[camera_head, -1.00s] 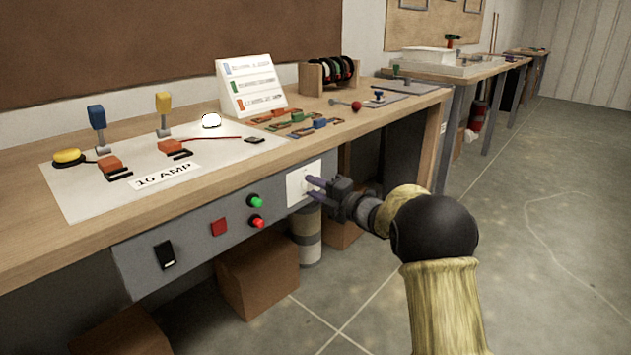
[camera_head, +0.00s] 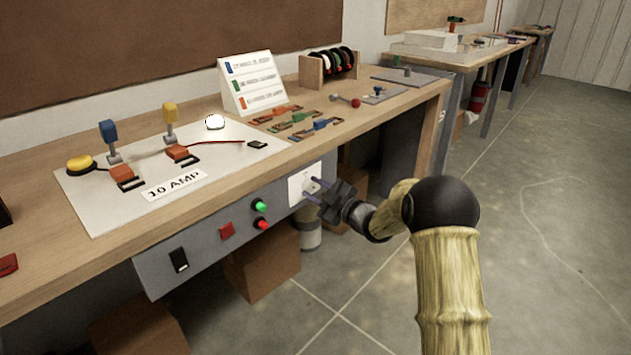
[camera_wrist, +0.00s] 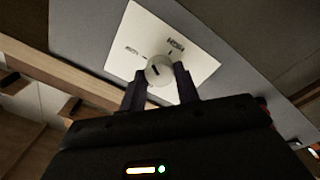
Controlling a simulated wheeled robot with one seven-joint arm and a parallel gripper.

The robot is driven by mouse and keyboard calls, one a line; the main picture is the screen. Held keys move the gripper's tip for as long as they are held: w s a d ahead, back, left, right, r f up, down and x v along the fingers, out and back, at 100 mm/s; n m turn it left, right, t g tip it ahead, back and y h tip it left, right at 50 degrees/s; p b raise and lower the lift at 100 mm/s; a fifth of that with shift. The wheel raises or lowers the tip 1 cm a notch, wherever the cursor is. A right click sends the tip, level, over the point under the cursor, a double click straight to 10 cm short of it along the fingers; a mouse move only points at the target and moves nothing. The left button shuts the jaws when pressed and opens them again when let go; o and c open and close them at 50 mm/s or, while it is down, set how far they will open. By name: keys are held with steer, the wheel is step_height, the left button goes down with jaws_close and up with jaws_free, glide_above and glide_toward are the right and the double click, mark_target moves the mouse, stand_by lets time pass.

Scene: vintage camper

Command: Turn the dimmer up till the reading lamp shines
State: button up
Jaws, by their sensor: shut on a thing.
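The dimmer is a pale round knob (camera_wrist: 159,71) on a white square plate (camera_wrist: 188,28), with a dark mark on its face and printed words, one reading HIGH, around it. In the head view the plate (camera_head: 297,190) sits at the right end of the grey panel under the bench top. My gripper (camera_head: 308,189) is shut on the knob, with one dark finger on each side, as the wrist view (camera_wrist: 160,80) also shows. A small white dome (camera_head: 215,122) on the bench board looks bright; I cannot tell whether it is the reading lamp.
Cardboard boxes (camera_head: 262,265) stand below. The bench top (camera_head: 375,117) overhangs the panel. The floor at right is clear.

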steer(key=m+p, duration=0.6)
steer(key=shift+d+r+m, duration=0.1)
steer(key=shift+r+m, duration=0.1)
steer(key=shift+m, duration=0.2)
steer(key=m+p, duration=0.2)
steer(key=m, duration=0.1)
steer(key=shift+f+h+p, duration=0.1)
steer(key=shift+h+p, duration=0.2)
steer(key=shift+f+m+p, duration=0.1)
steer(key=shift+m+p, duration=0.45)
steer(key=shift+m, duration=0.35)
steer(key=o, duration=1)
steer(key=shift+c, duration=0.2)
steer(key=v, duration=1.7)
steer(key=shift+p, duration=0.45)
steer(key=shift+s+d, duration=0.1)
steer(key=shift+d, duration=0.05)
